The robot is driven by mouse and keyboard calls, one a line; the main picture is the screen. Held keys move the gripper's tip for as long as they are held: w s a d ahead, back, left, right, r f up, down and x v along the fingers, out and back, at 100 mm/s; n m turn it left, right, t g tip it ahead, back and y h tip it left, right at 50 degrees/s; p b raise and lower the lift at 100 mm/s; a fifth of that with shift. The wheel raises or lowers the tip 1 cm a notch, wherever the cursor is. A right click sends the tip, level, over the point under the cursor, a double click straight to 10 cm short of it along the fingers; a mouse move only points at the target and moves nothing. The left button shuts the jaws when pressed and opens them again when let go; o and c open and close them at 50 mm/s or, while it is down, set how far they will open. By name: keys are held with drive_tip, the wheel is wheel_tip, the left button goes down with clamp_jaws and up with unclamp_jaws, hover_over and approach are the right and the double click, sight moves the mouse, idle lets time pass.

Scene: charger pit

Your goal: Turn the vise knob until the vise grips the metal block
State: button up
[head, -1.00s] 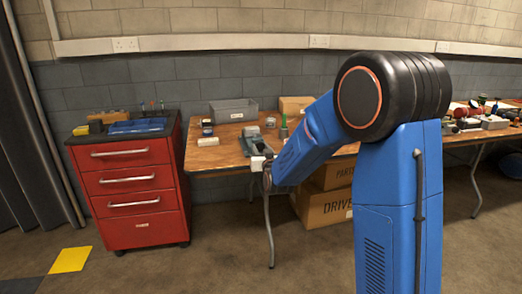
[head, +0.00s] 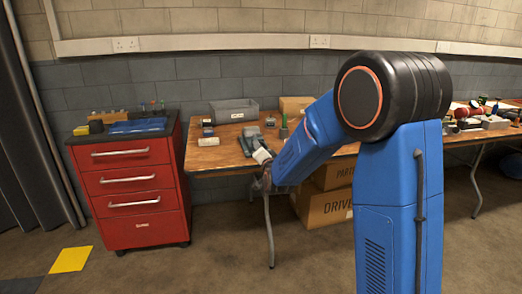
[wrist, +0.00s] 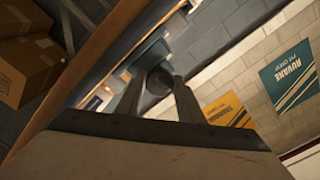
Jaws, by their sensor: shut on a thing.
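The grey-green vise (head: 246,140) stands at the front edge of the wooden table in the head view. Its knob (wrist: 159,80) shows in the wrist view as a dark round end between my two fingers. My gripper (wrist: 155,86) is shut on the knob, one finger on each side; it also shows in the head view (head: 262,157) as a small pale, tilted shape in front of the vise. I cannot make out the metal block or the gap between the vise jaws; they are too small or hidden.
The table (head: 213,157) also carries a grey bin (head: 234,110), small jars and a green-topped item (head: 284,128). A red drawer cabinet (head: 130,195) stands to the left. Cardboard boxes (head: 325,207) sit beneath the table. The floor in front is clear.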

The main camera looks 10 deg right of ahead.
drive_tip(key=m, duration=1.3)
drive_tip(key=shift+r+m, duration=0.1)
drive_tip(key=shift+m, duration=0.3)
drive_tip(key=m, duration=0.4)
drive_tip(key=shift+d+m, duration=0.1)
drive_tip(key=shift+m, duration=2)
drive_tip(key=o, duration=1)
drive_tip(key=shift+o, duration=0.2)
drive_tip(key=shift+s, duration=0.1)
